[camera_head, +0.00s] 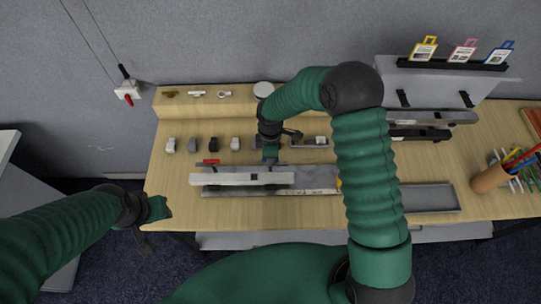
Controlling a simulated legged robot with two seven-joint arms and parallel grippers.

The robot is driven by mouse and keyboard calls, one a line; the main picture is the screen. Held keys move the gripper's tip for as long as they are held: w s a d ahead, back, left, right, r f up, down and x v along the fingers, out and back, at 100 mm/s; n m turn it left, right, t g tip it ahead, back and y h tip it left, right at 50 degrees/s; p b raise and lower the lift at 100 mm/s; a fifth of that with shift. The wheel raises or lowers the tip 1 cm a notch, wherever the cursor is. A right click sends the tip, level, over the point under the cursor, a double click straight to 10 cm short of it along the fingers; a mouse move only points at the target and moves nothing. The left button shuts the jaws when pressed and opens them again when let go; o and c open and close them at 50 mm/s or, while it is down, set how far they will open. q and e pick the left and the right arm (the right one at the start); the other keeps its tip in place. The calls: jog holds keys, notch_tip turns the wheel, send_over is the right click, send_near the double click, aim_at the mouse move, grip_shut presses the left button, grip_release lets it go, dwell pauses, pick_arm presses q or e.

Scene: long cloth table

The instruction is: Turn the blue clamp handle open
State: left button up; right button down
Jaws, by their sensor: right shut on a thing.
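A long grey and white clamp fixture (220,179) lies along the front of the wooden table. A small red handle (211,161) sits at its back left edge. My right gripper (270,157) reaches down to the back edge of the fixture, right of the red handle. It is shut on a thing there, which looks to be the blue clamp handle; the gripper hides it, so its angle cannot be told. My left gripper (158,222) is apart from everything, past the table's front left edge, and its jaw opening is unclear.
Several small blocks (213,144) stand in a row behind the fixture, before a wooden ledge (200,108). A grey rack (440,85) with tags stands at the back right. A pen cup (488,180) lies at the right. A red wall switch (127,93) is at the left.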

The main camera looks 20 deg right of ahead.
jog(key=shift+w+r, duration=0.1)
jog(key=shift+w, duration=0.1)
dwell(0.3)
jog(key=c, duration=1.7)
grip_release()
jog(key=shift+o, duration=1.1)
notch_tip(320, 180, up, 17)
jog(key=b, duration=0.2)
jog(key=shift+f+b, duration=0.2)
jog(key=shift+b, duration=0.2)
